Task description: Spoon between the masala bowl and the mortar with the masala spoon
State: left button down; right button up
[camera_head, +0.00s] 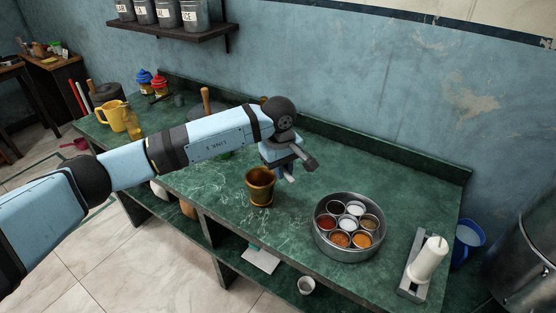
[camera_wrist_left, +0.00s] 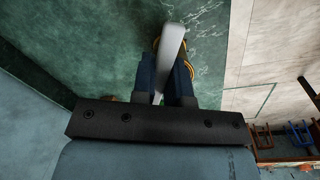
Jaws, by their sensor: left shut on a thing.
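The brown, brass-rimmed mortar (camera_head: 260,188) stands upright on the green counter. The masala bowl (camera_head: 350,252), a round steel tin of small cups with coloured spices, stands to its right. My left gripper (camera_head: 287,172) is above the counter, just right of and above the mortar in the head view. In the left wrist view my left gripper (camera_wrist_left: 164,76) is shut on a pale grey, slim thing, probably the masala spoon (camera_wrist_left: 172,42). Part of the mortar's golden rim (camera_wrist_left: 188,68) shows behind it. The spoon's bowl and any load are not clear. My right gripper is out of view.
A yellow mug (camera_head: 111,117) and other jars stand at the counter's left end. A shelf with labelled jars (camera_head: 168,14) hangs on the wall. Bare counter lies between mortar and masala bowl.

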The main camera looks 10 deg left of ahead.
pick_arm(q)
jog(key=shift+g+y, duration=0.3)
jog(key=shift+r, duration=0.1)
jog(key=shift+r+p, duration=0.3)
jog(key=shift+r, duration=1.15)
